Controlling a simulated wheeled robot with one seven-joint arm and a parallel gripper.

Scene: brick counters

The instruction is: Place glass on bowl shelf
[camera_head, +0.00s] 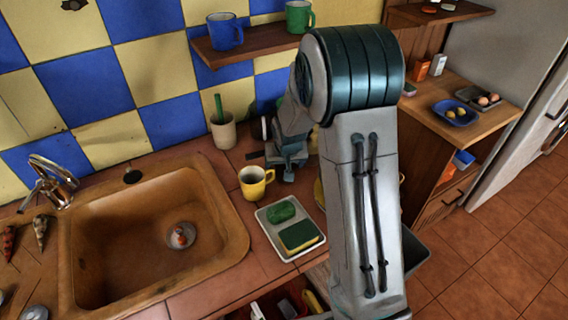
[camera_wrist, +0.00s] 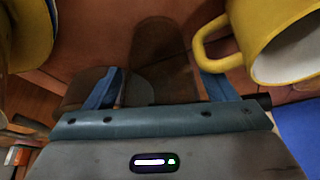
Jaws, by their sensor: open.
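My gripper (camera_head: 286,174) is low over the counter, just right of a yellow mug (camera_head: 255,182). In the wrist view my gripper (camera_wrist: 160,90) has its two blue fingers apart. A dark brown upright shape (camera_wrist: 165,50) lies between them; I cannot tell whether it is the glass or a shadow. The yellow mug also shows in the wrist view (camera_wrist: 238,60), close by the right finger. I cannot make out a clear glass in either view. A wooden shelf (camera_head: 408,16) at the upper right bears small dishes; I cannot tell whether it is the bowl shelf.
A tray (camera_head: 271,233) with sponges lies in front, beside the sink (camera_head: 243,236). A yellow object (camera_wrist: 30,40) is left of my gripper.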

